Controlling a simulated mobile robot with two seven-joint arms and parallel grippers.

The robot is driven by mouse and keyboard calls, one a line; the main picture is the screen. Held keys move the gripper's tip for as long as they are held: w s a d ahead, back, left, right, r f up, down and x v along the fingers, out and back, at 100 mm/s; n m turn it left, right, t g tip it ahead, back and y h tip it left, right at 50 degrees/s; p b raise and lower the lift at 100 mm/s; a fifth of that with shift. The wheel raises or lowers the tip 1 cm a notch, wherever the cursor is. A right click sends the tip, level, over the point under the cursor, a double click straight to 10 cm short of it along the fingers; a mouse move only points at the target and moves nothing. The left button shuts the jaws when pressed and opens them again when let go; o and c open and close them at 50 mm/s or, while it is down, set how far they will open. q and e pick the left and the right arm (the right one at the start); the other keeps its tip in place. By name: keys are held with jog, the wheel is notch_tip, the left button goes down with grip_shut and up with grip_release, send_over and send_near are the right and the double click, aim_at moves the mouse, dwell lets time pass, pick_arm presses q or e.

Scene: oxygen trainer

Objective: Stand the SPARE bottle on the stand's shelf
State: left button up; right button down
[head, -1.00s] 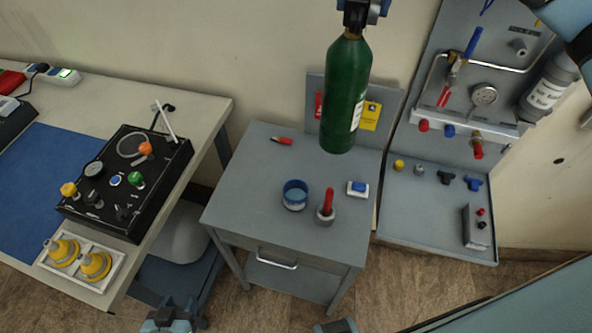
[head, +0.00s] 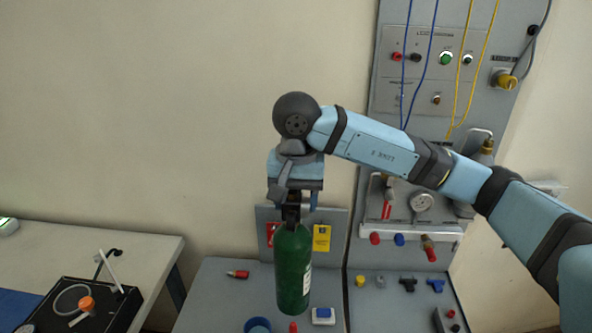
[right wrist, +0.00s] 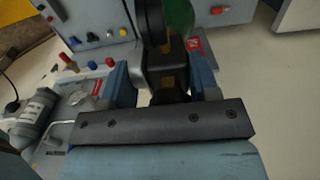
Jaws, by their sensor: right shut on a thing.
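A green bottle (head: 293,270) with a white label hangs upright in my right gripper (head: 292,214), above the grey cabinet top. The label is too small to read. The gripper is shut on its neck. In the right wrist view the gripper (right wrist: 168,75) shows from behind, with a bit of the green bottle (right wrist: 181,18) beyond it. The grey stand (head: 400,275) is to the right of the bottle, with a lower shelf (head: 393,310) carrying small parts. A grey bottle (right wrist: 36,112) with a label stands at the panel in the wrist view. My left gripper is out of view.
Coloured fittings (head: 408,284) occupy the shelf's back part. Blue and yellow cables (head: 461,80) hang on the upper panel.

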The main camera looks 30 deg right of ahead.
aim_at(292, 257)
jog(key=shift+f+p, duration=0.45)
jog(key=shift+f, duration=3.2)
jog(key=shift+f, duration=0.1)
jog(key=shift+c, duration=1.8)
grip_release()
jog(key=shift+s, duration=0.1)
